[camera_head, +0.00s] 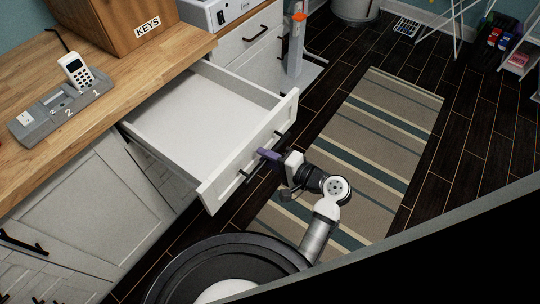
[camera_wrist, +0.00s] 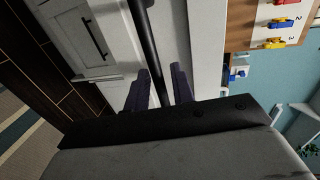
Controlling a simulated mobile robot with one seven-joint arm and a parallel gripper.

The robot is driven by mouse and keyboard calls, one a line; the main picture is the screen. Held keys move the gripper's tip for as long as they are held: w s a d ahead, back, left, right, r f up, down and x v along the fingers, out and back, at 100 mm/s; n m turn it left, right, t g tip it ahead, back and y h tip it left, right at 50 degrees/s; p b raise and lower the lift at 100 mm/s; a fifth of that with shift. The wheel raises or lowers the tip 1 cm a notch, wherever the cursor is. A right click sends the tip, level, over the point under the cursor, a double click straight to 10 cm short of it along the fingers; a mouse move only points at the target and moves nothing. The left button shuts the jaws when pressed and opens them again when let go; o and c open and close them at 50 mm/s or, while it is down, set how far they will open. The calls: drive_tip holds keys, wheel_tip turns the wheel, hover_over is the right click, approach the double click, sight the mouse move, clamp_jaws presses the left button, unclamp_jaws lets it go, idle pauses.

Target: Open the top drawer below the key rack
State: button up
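The top drawer (camera_head: 208,108) below the wooden counter is pulled well out and looks empty. Its white front panel (camera_head: 217,190) carries a dark bar handle (camera_head: 246,175). My gripper (camera_head: 268,155), with purple fingers, is at the middle of this handle. In the wrist view the dark handle bar (camera_wrist: 147,40) runs between the two fingers (camera_wrist: 161,85), which look closed around it. The key rack, a wooden box marked KEYS (camera_head: 148,27), stands on the counter above. Part of its board with coloured numbered pieces (camera_wrist: 284,22) shows in the wrist view.
A grey stand with a white handset (camera_head: 76,70) sits on the counter (camera_head: 30,85). White cabinet doors (camera_head: 88,205) lie below. A striped rug (camera_head: 372,125) covers the dark floor to the right of the drawer. A white drying rack leg (camera_head: 457,30) stands far right.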

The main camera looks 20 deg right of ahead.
drive_tip(key=b+v, duration=0.2)
drive_tip(key=v, duration=1.2)
drive_tip(key=shift+w, duration=0.1)
